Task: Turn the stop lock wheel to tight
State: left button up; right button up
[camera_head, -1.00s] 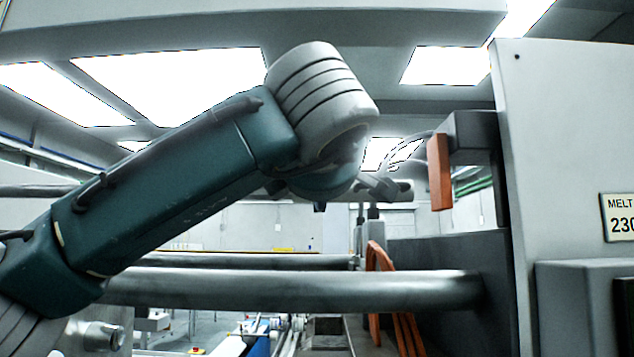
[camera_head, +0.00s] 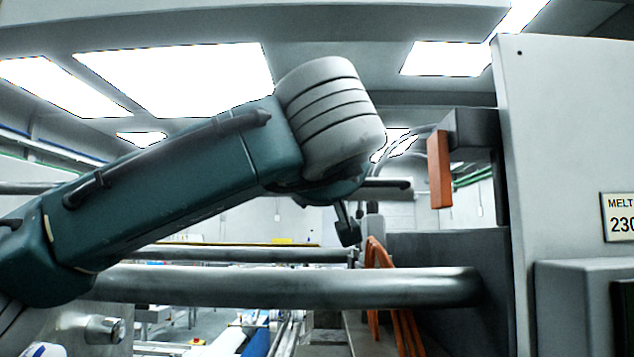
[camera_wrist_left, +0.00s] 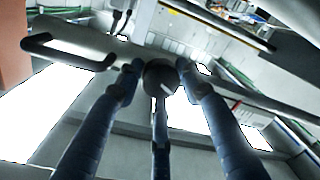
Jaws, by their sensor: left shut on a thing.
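The stop lock wheel looks to be the small dark round knob (camera_wrist_left: 160,76) in the middle of the left wrist view, with a pale mark on its face. The blue-grey fingers of my left gripper (camera_wrist_left: 162,88) stand around it and are shut on it. In the head view the knob is hidden behind my wrist, and only a dark finger of my left gripper (camera_head: 347,228) shows, pointing down. I cannot read any tight marking. My right gripper is in neither view.
A thick horizontal bar (camera_head: 290,287) crosses below my left arm. A grey machine panel (camera_head: 560,150) with a MELT label (camera_head: 618,217) stands at right. An orange block (camera_head: 440,170) and orange hoses (camera_head: 378,255) are near the wrist. A loop handle (camera_wrist_left: 70,52) lies beside the knob.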

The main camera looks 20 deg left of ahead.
pick_arm(q)
jog(key=shift+f, duration=0.25)
jog(key=o, duration=1.1)
jog(key=shift+d, duration=0.1)
jog(key=shift+o, duration=0.2)
jog(key=shift+s+r, duration=0.1)
jog(key=v, duration=1.1)
jog(key=shift+s+d, duration=0.15)
jog(key=shift+s, duration=0.2)
